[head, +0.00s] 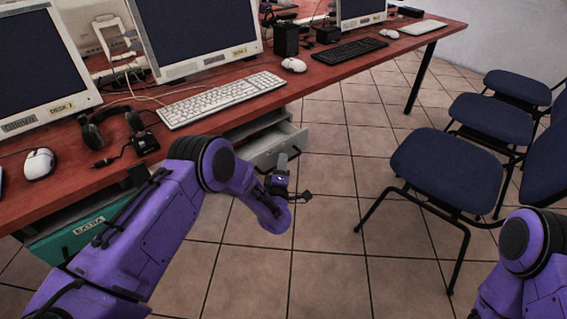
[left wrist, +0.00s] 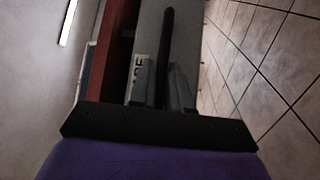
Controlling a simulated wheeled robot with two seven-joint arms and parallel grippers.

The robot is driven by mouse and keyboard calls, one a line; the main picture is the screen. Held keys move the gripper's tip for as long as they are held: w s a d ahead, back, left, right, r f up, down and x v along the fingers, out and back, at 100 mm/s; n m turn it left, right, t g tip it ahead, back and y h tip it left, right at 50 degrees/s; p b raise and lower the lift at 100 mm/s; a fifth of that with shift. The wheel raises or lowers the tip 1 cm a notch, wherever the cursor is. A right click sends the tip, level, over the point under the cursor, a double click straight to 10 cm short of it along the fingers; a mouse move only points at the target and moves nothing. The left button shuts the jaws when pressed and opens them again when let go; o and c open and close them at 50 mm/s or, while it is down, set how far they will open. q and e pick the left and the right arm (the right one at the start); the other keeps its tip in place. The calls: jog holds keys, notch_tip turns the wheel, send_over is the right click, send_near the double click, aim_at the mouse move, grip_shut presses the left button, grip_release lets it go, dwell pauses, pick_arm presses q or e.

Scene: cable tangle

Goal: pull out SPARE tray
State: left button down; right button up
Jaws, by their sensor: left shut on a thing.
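The SPARE tray (head: 262,153) is the pale grey drawer under the red desk, right of the teal one. It stands partly out, with some of its open top showing. In the left wrist view its grey front (left wrist: 150,30) fills the middle, with the label partly hidden so that only its last letters show. A black bar handle (left wrist: 167,45) runs along that front. My left gripper (head: 284,163) is at the tray's front, and in the left wrist view its fingers (left wrist: 165,88) are shut on the handle. My right gripper is out of view; only its arm shows at lower right.
A teal drawer marked EXTRA (head: 85,230) is under the desk at left. Blue chairs (head: 447,170) stand at right. The red desk (head: 230,100) holds monitors, keyboards (head: 222,98), a headset (head: 108,128) and cables. The tiled floor (head: 325,225) before the tray is free.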

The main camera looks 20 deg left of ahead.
pick_arm(q)
jog(key=s+d, duration=0.3)
jog(key=d, duration=0.2)
jog(key=shift+s+d, duration=0.35)
jog(key=shift+d, duration=0.05)
jog(key=c, duration=1.2)
grip_release()
jog(key=p+v, duration=0.1)
jog(key=v, duration=0.9)
jog(key=shift+s+d, duration=0.2)
jog(key=shift+s, duration=0.05)
jog(key=shift+f, duration=0.15)
